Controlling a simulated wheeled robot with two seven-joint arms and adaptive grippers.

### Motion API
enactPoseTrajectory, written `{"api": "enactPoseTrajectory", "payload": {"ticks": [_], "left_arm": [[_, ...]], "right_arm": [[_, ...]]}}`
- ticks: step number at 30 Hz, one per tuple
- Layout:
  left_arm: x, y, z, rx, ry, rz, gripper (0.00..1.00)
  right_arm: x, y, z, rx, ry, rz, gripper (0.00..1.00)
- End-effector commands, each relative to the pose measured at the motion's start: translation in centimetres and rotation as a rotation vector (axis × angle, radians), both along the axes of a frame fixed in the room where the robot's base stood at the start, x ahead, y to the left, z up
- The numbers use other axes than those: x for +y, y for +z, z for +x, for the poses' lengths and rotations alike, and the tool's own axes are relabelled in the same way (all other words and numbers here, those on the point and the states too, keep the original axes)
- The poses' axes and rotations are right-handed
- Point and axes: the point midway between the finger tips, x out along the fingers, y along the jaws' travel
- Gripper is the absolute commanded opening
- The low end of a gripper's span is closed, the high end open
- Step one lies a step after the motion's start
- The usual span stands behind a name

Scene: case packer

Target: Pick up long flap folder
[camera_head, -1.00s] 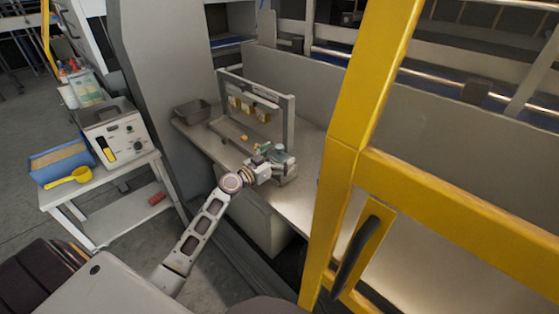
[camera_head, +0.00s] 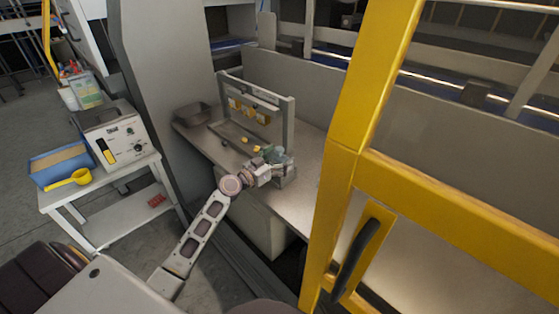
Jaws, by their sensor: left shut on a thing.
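My left gripper (camera_head: 272,163) is over the near part of the grey work surface (camera_head: 300,209), in front of the upright metal frame. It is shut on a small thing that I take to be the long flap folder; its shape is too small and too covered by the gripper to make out. A grey-green part (camera_head: 279,155) shows right at the fingers. I cannot tell whether the held thing still touches what is below it. My right gripper is not in view.
The metal frame (camera_head: 290,122) stands just behind the gripper, with yellow parts (camera_head: 250,112) on its crossbar. A grey bin (camera_head: 193,114) is at the left. A yellow door frame (camera_head: 344,160) blocks the right. A white cart (camera_head: 103,190) holds a control box (camera_head: 117,137) and blue tray (camera_head: 62,164).

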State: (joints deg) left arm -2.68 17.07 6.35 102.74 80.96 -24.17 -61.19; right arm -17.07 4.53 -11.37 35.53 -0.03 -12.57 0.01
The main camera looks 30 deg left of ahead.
Motion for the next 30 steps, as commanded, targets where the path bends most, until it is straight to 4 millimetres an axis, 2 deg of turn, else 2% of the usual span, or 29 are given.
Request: {"api": "enactPoseTrajectory", "payload": {"ticks": [11, 24, 30], "left_arm": [[0.0, 2.2, 0.0, -0.005, 0.0, 0.002, 0.47], [0.0, 7.6, 0.0, -0.006, 0.0, 0.002, 0.47], [0.0, 9.4, 0.0, -0.004, 0.0, 0.001, 0.47]], "right_arm": [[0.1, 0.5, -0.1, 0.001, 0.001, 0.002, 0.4], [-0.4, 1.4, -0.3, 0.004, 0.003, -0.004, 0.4], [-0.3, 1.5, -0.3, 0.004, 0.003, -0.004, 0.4]]}}
